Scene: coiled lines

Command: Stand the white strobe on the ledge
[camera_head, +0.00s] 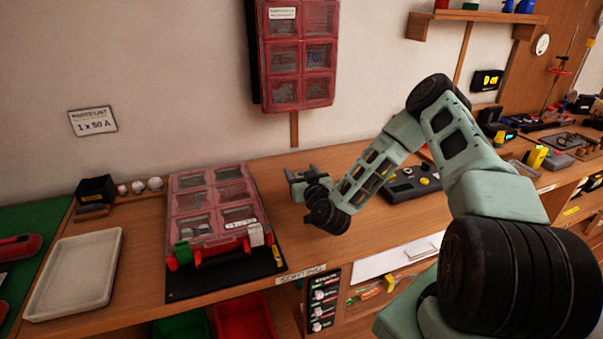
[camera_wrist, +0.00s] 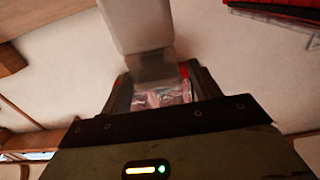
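My gripper (camera_head: 302,176) is low over the bench, right of the red-lidded case; its fingers are small and dark there. In the wrist view a pale, blurred block with a grey end (camera_wrist: 140,28) reaches in from the top to the gap between my fingers (camera_wrist: 162,88). It may be the white strobe, but I cannot tell whether my fingers touch it. The head view shows no clear white body at my gripper. A low wooden ledge (camera_head: 152,196) at the back left of the bench bears small white round pieces (camera_head: 138,187) beside a black box (camera_head: 96,190).
The red clear-lidded case (camera_head: 214,207) lies on a dark mat (camera_head: 236,279). A pale empty tray (camera_head: 75,272) is at the left. A red drawer cabinet (camera_head: 299,55) hangs on the wall. A black tool case (camera_head: 412,182) lies behind my arm. A wooden shelf (camera_head: 476,17) is high right.

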